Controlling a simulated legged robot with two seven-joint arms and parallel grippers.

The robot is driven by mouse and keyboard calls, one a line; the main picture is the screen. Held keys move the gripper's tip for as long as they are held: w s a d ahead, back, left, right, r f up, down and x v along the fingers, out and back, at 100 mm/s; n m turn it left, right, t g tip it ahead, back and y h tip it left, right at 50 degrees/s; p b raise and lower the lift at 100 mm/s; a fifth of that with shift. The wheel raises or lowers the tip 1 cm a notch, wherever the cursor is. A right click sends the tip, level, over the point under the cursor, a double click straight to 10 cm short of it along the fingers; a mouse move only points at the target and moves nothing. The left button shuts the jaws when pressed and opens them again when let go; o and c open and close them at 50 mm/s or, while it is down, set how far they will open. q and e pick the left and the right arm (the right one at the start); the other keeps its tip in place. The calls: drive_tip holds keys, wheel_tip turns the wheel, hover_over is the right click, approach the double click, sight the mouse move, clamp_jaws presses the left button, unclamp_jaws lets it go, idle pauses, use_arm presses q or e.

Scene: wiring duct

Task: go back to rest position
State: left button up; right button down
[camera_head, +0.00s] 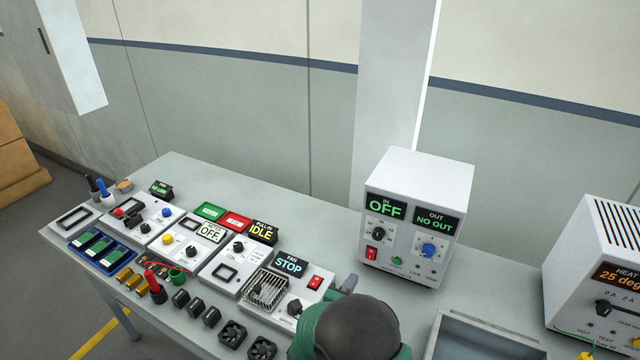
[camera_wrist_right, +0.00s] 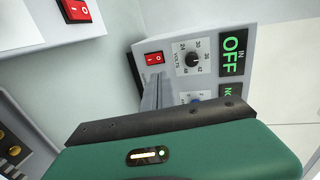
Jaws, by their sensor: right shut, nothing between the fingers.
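My right arm and gripper (camera_head: 346,286) come in at the bottom middle of the head view, above the front of the bench. The dark and green wrist hides most of the gripper there. In the right wrist view the grey fingers (camera_wrist_right: 157,92) are together, with nothing between them. They point towards the white power supply box (camera_head: 418,215), which also shows in the wrist view with its red switch (camera_wrist_right: 154,58) and OFF display (camera_wrist_right: 233,52). I cannot tell the distance between fingertips and box. My left gripper is not in view.
The grey bench (camera_head: 290,190) carries a row of white panels, including a fan panel with a STOP display (camera_head: 289,264). Several small black fans and parts lie along the front edge. A grey tray (camera_head: 480,335) and a heater box (camera_head: 600,265) stand at right.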

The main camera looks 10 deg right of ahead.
drive_tip(key=s+d+n+g+y, duration=0.2)
drive_tip(key=s+n+g+y, duration=0.2)
drive_tip(key=s+n, duration=0.8)
drive_tip(key=s+d+n+g+y, duration=0.3)
drive_tip(key=s+n+g, duration=0.3)
drive_tip(key=s+n, duration=0.6)
drive_tip(key=shift+s+d+f+y, duration=0.15)
drive_tip(key=shift+s+d+y, duration=0.05)
drive_tip(key=shift+s+y, duration=0.5)
